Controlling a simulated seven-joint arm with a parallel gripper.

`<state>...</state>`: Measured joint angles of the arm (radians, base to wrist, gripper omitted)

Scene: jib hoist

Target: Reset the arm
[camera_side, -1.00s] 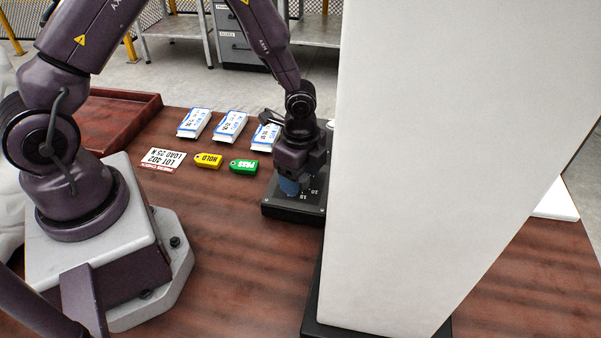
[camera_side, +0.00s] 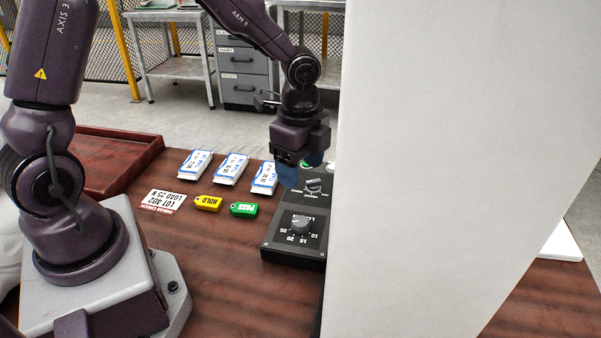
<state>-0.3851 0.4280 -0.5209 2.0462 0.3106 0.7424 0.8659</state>
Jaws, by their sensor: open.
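My gripper (camera_side: 298,176), with blue fingertips, is open and empty above the far part of a black control box (camera_side: 283,252). A grey dial knob (camera_side: 301,221) with numbers around it is on the box's near half and stands clear of the gripper. A second grey knob (camera_side: 314,184) is behind it, just right of the fingertips. A green button (camera_side: 308,163) is partly hidden behind the gripper. The box's right side is cut off by the tall white panel. I cannot tell the exact gap between the fingertips and the box.
A large white panel (camera_side: 440,150) hides the right side of the work. A yellow tag (camera_side: 208,203), a green tag (camera_side: 244,209), a lot card (camera_side: 167,203) and blue-and-white packets (camera_side: 231,168) lie on the brown table (camera_side: 215,270). A red-brown tray (camera_side: 120,150) is at the left.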

